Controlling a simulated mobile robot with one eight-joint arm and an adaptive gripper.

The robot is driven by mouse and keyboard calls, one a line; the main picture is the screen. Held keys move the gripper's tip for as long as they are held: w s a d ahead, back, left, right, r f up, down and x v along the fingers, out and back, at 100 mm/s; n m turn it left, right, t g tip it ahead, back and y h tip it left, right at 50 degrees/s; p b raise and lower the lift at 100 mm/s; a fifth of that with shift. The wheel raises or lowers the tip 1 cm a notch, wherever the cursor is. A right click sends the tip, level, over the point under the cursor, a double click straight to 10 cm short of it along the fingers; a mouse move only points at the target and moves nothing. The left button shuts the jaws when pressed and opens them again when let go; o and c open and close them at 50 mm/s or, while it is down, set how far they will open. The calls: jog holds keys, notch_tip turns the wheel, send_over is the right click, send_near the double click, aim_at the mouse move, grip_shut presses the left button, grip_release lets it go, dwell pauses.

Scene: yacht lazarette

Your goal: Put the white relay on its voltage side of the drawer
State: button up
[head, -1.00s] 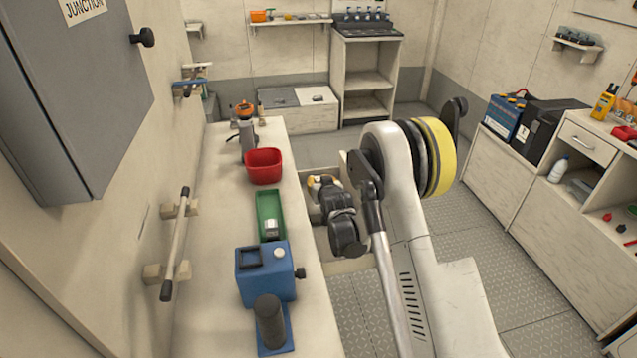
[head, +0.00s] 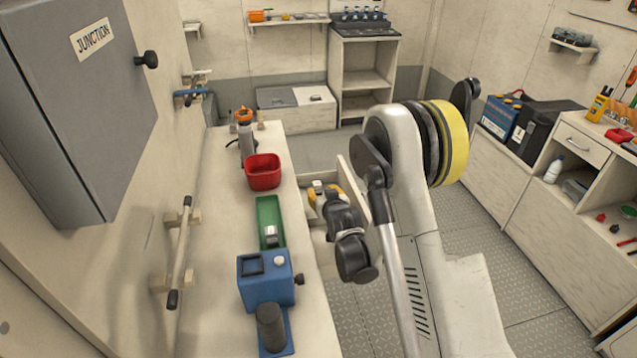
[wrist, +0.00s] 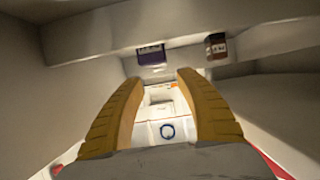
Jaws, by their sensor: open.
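My gripper (head: 322,188) is reached down into the open drawer (head: 349,176) beside the bench. In the wrist view its two yellow-brown fingers (wrist: 160,92) are spread apart. Two small tags show on the drawer's far wall: a purple one (wrist: 151,54) left of centre and a dark brown-orange one (wrist: 215,48) to the right. Their writing is too small to read.
On the bench (head: 215,270) stand a red bin (head: 263,172), a green tray (head: 270,212) holding a small pale metallic item (head: 270,236), and a blue device (head: 265,278) with a black knob. A grey junction cabinet (head: 80,110) juts from the left wall.

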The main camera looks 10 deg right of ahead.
jog(key=v, duration=0.2)
jog(key=shift+s+b, duration=0.3)
jog(key=shift+b, duration=0.1)
jog(key=shift+s+r, duration=0.25)
jog(key=shift+s, duration=0.05)
jog(key=s+r+g, duration=0.3)
jog(key=s+r, duration=1.1)
jog(key=r, duration=0.1)
jog(key=s+d+r+g, duration=0.1)
jog(key=s+g, duration=0.2)
jog(key=s, duration=1.9)
jog(key=shift+r+g, duration=0.3)
